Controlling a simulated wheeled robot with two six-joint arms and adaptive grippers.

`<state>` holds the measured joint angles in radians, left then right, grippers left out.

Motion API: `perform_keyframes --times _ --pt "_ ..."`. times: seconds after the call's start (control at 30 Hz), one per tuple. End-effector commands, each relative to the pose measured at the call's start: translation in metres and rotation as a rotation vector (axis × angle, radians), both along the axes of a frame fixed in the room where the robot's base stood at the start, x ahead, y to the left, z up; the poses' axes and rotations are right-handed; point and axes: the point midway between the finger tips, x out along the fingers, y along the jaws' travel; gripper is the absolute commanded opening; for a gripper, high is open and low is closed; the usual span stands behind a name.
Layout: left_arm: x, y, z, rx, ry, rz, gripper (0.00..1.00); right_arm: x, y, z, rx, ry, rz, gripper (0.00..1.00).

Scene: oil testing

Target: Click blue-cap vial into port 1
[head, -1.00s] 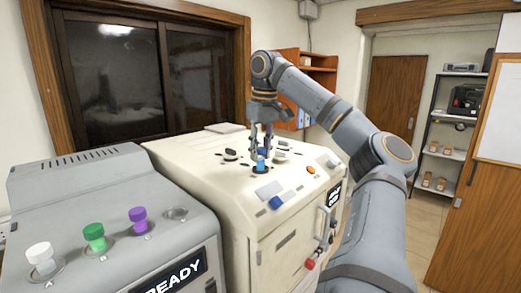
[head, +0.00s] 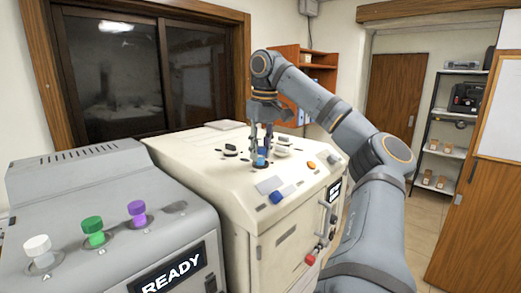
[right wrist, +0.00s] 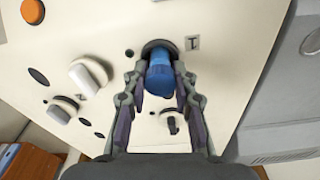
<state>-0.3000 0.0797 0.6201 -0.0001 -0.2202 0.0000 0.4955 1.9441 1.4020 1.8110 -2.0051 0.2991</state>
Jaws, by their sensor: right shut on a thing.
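The blue-cap vial (right wrist: 160,80) is between the fingers of my right gripper (right wrist: 160,92) in the right wrist view, with its far end at a dark round port (right wrist: 158,46) marked by a small square label. In the head view the vial (head: 260,161) stands upright on top of the cream machine (head: 210,158), and my right gripper (head: 261,150) points down and is shut on it. How deep the vial sits in the port cannot be told. My left gripper is not in view.
Other ports and two white-capped pieces (right wrist: 88,77) lie near the gripper.

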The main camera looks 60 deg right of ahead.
Motion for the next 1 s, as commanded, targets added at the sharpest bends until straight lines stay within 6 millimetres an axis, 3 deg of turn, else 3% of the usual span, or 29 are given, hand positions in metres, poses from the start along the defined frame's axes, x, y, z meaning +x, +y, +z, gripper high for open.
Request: perform_keyframes --times 0.83,0.87,1.0 --pt "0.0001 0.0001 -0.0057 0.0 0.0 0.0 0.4 0.0001 0.0001 -0.0066 0.0 0.0 0.0 0.0" --pt "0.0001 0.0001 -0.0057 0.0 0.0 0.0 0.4 0.0001 0.0001 -0.0066 0.0 0.0 0.0 0.29" --pt "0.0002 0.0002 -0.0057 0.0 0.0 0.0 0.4 0.0 0.0 -0.0066 0.0 0.0 0.0 0.48"
